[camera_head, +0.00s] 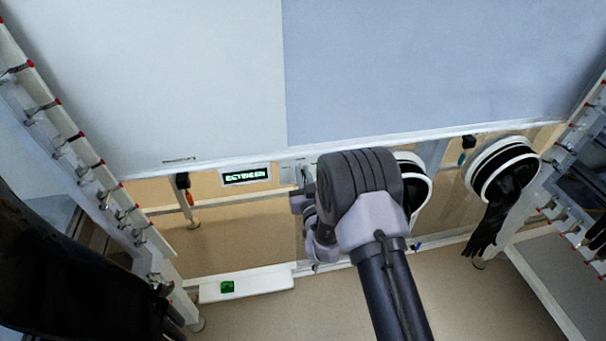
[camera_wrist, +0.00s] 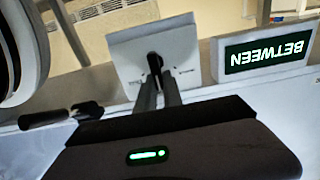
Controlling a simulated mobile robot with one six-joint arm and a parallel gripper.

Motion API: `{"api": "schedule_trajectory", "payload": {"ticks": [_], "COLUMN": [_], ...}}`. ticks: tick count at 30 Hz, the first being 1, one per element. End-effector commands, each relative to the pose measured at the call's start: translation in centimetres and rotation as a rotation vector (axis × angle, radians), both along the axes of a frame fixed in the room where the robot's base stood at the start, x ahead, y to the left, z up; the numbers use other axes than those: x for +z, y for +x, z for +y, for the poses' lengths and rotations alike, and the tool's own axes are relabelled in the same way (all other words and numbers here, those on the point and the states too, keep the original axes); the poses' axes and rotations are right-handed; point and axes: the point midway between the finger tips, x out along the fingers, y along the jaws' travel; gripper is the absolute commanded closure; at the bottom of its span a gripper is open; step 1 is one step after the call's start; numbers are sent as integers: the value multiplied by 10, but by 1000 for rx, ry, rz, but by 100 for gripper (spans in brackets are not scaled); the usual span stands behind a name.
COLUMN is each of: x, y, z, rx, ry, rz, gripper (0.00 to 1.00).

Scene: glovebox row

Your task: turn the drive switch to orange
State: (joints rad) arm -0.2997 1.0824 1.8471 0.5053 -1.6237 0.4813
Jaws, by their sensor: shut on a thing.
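In the wrist view a white square switch plate (camera_wrist: 125,48) holds the drive switch's dark knob (camera_wrist: 154,62). My gripper (camera_wrist: 157,80) has its two fingers closed on this knob. Small dark marks on the plate on both sides of the knob are too small to read. No orange position can be made out. The same display shows in the head view (camera_head: 246,176), just left of my arm. In the head view my arm hides much of the switch.
A round glove port with a hanging black glove (camera_head: 500,190) is at the right, and another port (camera_head: 413,180) is partly behind my arm. A white ledge with a green patch (camera_head: 228,287) lies low at left. Railings with red caps (camera_head: 80,135) flank both sides.

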Motion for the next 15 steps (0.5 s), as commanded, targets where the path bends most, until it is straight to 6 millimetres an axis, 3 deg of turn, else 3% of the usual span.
{"api": "schedule_trajectory", "payload": {"ticks": [15], "x": [-1], "y": [-2], "z": [6], "rx": [0], "ry": [-260], "rz": [-74], "gripper": [100]}}
